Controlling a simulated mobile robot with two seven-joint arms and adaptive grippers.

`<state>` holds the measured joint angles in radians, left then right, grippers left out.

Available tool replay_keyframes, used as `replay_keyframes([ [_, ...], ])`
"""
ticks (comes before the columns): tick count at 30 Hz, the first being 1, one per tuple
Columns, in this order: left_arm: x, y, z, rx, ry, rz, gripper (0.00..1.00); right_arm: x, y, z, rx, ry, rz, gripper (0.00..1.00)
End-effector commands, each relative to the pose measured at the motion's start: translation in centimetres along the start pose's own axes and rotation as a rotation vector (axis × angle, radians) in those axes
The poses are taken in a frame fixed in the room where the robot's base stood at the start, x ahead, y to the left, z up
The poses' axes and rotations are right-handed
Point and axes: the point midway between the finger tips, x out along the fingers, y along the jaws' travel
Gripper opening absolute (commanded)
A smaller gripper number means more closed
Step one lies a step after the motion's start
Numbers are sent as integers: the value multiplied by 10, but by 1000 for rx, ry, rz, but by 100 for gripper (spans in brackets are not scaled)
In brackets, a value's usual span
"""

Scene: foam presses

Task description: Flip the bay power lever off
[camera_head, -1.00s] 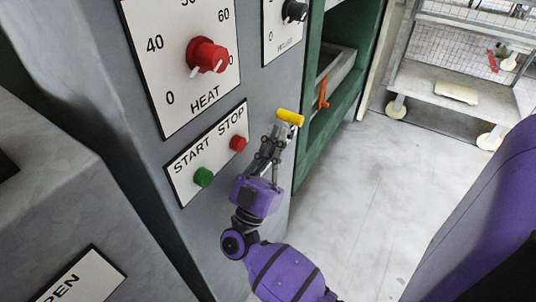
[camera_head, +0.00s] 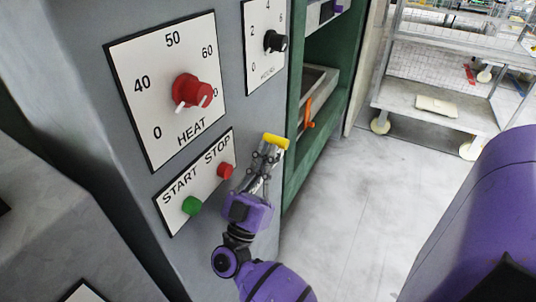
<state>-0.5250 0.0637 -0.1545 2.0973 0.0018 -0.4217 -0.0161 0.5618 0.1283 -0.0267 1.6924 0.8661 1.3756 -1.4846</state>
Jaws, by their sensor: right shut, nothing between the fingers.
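A short yellow handle (camera_head: 276,141) shows at the right edge of the grey control panel, beside the STOP button; it looks like the lever's grip. Its mount is hidden behind my right gripper (camera_head: 268,155), and no lever label shows. My right gripper is shut and empty, pointing up, with its fingertips at or just below the yellow handle. I cannot tell whether they touch. An orange handle (camera_head: 308,114) sits farther back inside the green bay (camera_head: 318,150). My left gripper is not in view.
The panel (camera_head: 262,105) carries a red HEAT knob (camera_head: 193,92), a black knob (camera_head: 275,41), a green START button (camera_head: 191,205) and a red STOP button (camera_head: 225,170). A wheeled cart (camera_head: 435,106) stands at the back right. The floor between is clear.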

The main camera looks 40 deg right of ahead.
Motion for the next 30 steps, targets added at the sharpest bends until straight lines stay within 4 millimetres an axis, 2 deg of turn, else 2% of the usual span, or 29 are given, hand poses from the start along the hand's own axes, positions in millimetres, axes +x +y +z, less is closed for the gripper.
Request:
replay_keyframes([
  [11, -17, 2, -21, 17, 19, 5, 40, 23, 0, -2, -1, -69, 3, 0],
  [23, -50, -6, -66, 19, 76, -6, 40, 80, 0, 10, 1, -67, 6, 0],
  [30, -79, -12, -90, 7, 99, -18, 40, 111, -1, 26, 10, -283, 11, 0],
])
